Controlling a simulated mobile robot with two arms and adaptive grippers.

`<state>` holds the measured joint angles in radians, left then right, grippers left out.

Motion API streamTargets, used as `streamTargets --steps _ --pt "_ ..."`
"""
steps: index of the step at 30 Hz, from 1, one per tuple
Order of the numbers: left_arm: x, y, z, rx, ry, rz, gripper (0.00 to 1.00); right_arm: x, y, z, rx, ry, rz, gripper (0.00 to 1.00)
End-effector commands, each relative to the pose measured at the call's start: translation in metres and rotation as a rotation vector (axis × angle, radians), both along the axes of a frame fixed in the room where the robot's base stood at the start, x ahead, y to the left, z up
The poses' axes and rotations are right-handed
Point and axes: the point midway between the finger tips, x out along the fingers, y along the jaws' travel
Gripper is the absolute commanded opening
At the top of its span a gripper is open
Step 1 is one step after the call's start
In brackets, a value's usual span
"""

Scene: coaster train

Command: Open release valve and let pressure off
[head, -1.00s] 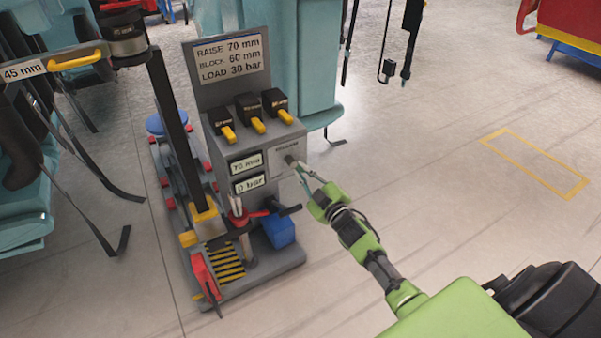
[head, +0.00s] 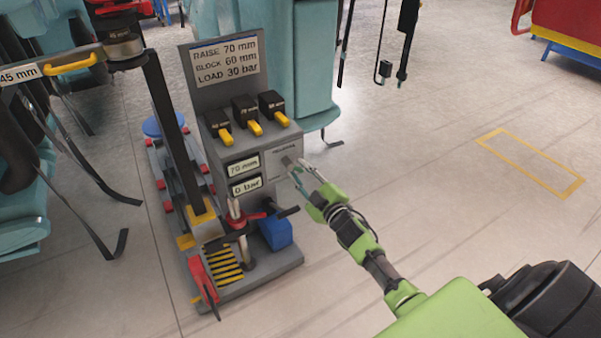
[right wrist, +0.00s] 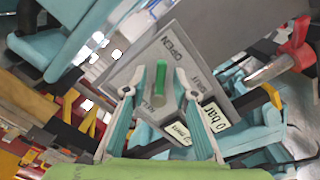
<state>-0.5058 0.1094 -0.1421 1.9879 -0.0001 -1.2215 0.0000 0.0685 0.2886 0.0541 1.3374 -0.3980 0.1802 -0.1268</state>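The release valve is on the sloped front panel (head: 277,153) of the grey lifting stand. In the right wrist view its green lever (right wrist: 160,78) stands out from a grey plate (right wrist: 150,60) lettered OPEN and, apparently, SHUT. My right gripper (right wrist: 157,92) is open, with one finger on each side of the lever and visible gaps to it. In the head view the right gripper (head: 292,171) is at the panel and the lever is too small to read. The pressure display (head: 247,186) reads 0 bar; the display above (head: 243,167) reads 70 mm. My left gripper is out of view.
Several black switches with yellow levers (head: 254,127) line the stand above the displays. Teal seats (head: 270,60) stand behind. The floor to the right is clear.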

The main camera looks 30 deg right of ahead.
Motion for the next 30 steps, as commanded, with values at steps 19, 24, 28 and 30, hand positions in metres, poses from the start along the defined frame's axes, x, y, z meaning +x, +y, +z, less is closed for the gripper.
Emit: streamTargets --steps 19,24,28,30 --pt "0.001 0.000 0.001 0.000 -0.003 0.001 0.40 -0.053 0.000 -0.002 0.001 0.003 0.000 0.26" --pt "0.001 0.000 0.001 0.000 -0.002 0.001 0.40 -0.085 0.000 -0.002 0.002 0.003 0.000 0.26" --pt "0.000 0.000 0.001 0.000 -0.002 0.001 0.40 -0.104 0.001 -0.001 0.003 0.001 0.000 0.26" --pt "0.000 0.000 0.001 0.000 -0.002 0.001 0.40 -0.111 0.001 -0.001 0.003 0.001 -0.001 0.26"
